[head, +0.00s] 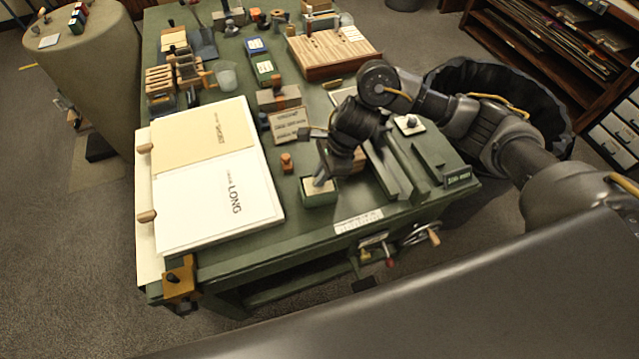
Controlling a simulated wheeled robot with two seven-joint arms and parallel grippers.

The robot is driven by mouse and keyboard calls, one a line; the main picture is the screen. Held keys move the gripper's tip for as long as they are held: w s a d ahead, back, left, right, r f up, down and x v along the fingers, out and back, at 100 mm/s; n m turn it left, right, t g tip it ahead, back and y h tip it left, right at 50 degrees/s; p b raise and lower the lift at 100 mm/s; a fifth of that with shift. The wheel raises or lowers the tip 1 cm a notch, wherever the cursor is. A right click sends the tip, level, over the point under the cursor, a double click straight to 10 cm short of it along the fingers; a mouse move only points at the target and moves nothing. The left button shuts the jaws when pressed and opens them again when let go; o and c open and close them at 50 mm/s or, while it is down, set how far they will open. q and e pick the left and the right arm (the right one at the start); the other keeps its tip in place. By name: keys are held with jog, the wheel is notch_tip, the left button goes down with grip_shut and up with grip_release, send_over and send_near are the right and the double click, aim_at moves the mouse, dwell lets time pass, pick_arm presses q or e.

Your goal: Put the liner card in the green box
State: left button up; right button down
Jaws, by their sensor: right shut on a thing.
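My right gripper (323,177) reaches down at the front of the green table, right over the small green box (320,203). It is shut on a small, thin, pale thing, which I take to be the liner card; the fingers and the dark wrist hide most of it. The box is open at the top, and something cream shows inside its rim. The gripper tip is at or just above the box mouth; I cannot tell how far the card is inside or whether it touches the box. My left gripper is not in view.
A board with sheets marked SHORT (200,140) and LONG (222,200) lies left of the box. A small wooden knob (287,163) stands just behind it. Long dark rails (388,172) lie to the right. A wooden slotted rack (330,55) stands farther back.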

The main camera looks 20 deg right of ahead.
aim_at(309, 184)
jog(key=shift+f, duration=2.25)
jog(key=shift+f+b, duration=0.2)
jog(key=shift+b, duration=0.1)
jog(key=c, duration=1.8)
grip_release()
jog(key=shift+r, duration=0.1)
